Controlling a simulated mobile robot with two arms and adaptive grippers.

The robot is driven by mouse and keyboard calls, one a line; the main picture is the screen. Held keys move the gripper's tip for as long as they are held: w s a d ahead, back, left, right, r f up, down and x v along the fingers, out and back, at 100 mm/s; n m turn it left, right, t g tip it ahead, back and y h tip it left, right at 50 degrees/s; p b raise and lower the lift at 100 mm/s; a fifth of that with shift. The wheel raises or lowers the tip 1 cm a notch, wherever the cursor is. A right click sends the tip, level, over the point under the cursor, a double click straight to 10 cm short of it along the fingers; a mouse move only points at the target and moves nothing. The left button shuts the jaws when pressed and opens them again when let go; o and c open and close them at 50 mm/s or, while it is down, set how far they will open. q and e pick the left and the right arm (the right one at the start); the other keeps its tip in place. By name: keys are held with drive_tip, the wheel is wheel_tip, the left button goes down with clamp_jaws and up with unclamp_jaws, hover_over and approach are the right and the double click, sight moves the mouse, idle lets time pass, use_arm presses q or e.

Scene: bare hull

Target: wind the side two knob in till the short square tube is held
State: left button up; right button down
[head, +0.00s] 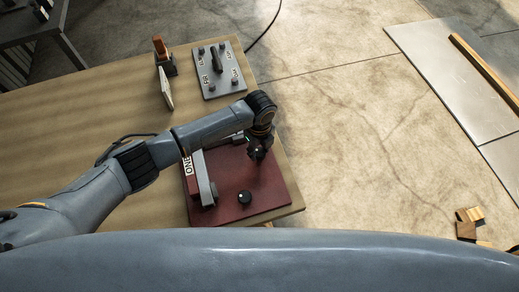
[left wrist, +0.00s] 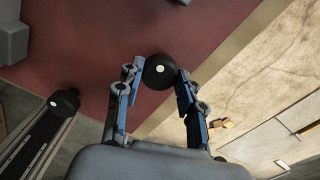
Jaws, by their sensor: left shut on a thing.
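My left gripper (head: 257,153) is over the right part of the dark red board (head: 265,190). In the left wrist view its two fingers (left wrist: 158,80) are shut on a round black knob (left wrist: 160,70) with a pale dot, one finger at each side. No label shows on this knob. A grey bar (head: 205,180) stands on the board beside a white label reading ONE (head: 188,166). I cannot tell surely which part is the short square tube; my arm hides part of the board. My right gripper is not in view.
Another black knob (head: 245,198) is at the board's front. A grey panel (head: 212,88) with a dark handle and small knobs lies farther back, beside a white plate (head: 166,88) and a brown-topped holder (head: 160,46). Wood pieces (head: 468,222) lie on the floor right of the table.

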sight(260, 152)
use_arm(q)
drive_tip(key=m+b, duration=0.2)
drive_tip(key=m, duration=0.4)
drive_tip(key=shift+m, duration=0.3)
drive_tip(key=m+b, duration=0.1)
drive_tip(key=m, duration=0.2)
drive_tip(key=shift+m+b, duration=0.85)
drive_tip(key=shift+m, duration=0.85)
drive_tip(key=o, duration=1.2)
wheel_tip(260, 152, up, 12)
drive_tip(key=shift+r, duration=0.1)
